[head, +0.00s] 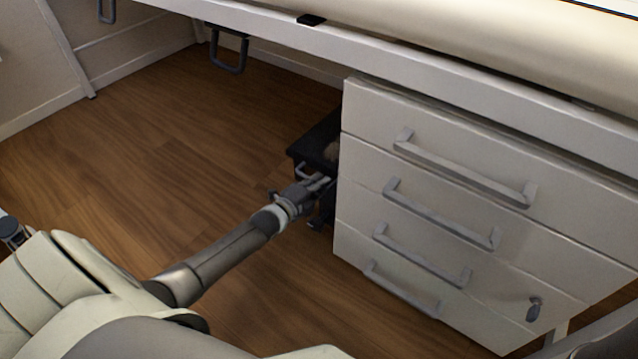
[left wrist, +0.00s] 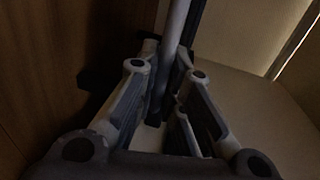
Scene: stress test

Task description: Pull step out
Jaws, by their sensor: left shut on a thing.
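The step (head: 318,140) is a dark, low platform in the head view, on the floor under the table and partly hidden behind the drawer cabinet. A grey handle or rail shows at its near side. My left gripper (head: 318,184) reaches in from the left and is shut on the step's handle beside the cabinet's left edge. In the left wrist view a grey bar (left wrist: 172,30) runs between the fingers of my left gripper (left wrist: 160,85). That view is dark, so the exact contact is hard to see. My right gripper is not in view.
A white drawer cabinet (head: 440,150) with several grey handles and a key stands close to the right of my left gripper. A white table frame (head: 300,45) with a padded top spans above. The wooden floor (head: 150,140) to the left is clear.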

